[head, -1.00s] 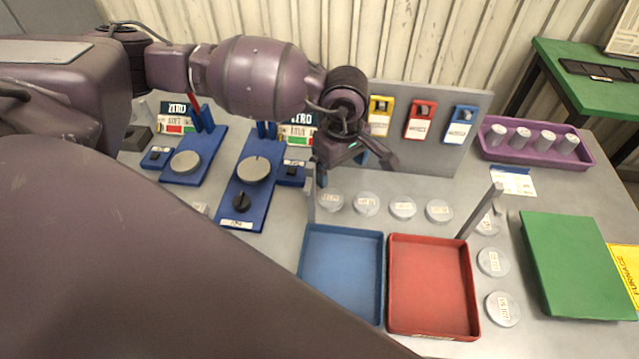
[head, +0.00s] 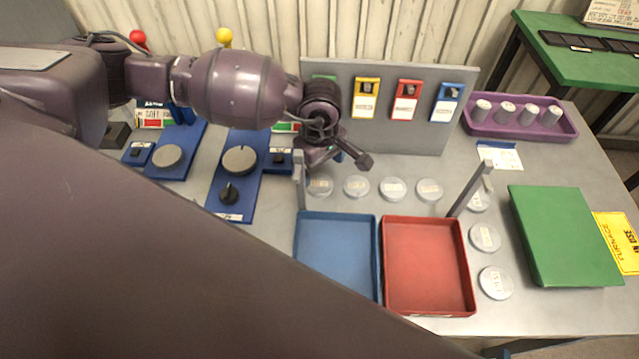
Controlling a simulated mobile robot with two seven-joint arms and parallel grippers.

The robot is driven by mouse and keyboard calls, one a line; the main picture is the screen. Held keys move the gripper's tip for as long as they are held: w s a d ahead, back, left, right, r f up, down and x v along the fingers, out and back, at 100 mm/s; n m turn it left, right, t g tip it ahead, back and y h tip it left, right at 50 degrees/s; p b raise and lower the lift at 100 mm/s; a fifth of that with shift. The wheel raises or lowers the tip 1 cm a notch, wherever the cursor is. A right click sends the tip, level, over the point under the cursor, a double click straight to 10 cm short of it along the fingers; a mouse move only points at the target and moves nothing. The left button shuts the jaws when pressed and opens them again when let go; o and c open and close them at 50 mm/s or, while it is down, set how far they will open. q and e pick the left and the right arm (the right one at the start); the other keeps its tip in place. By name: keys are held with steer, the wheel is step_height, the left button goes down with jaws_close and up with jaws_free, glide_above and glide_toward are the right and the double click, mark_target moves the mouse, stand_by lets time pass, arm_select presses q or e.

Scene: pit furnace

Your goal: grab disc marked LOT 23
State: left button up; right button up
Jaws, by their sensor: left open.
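Several round grey discs with pale labels lie on the grey table. A back row runs behind the trays: far-left disc (head: 320,186), second disc (head: 356,187), third disc (head: 392,189) and right disc (head: 429,190). More stand in a column right of the red tray: one partly behind a post (head: 478,201), a middle one (head: 485,238) and a front one (head: 495,282). The labels are too small to read, so I cannot tell which is LOT 23. My left gripper (head: 338,165) is open and empty, above and just behind the two left discs. My right gripper is not seen.
A blue tray (head: 336,218) and red tray (head: 428,220) lie in front of the back row. Upright grey posts (head: 298,180) (head: 468,188) stand near their back corners. A grey panel (head: 440,80) rises behind the discs. A green board (head: 565,235) lies right.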

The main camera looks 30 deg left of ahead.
mark_target(318, 182)
arm_select(q)
steer(key=shift+s+f, duration=0.15)
steer(key=shift+f, duration=1.05)
steer(key=shift+s+f, duration=0.15)
steer(key=shift+f, duration=1)
steer(key=c, duration=1.2)
steer(key=shift+r, duration=0.1)
steer(key=shift+c, duration=0.2)
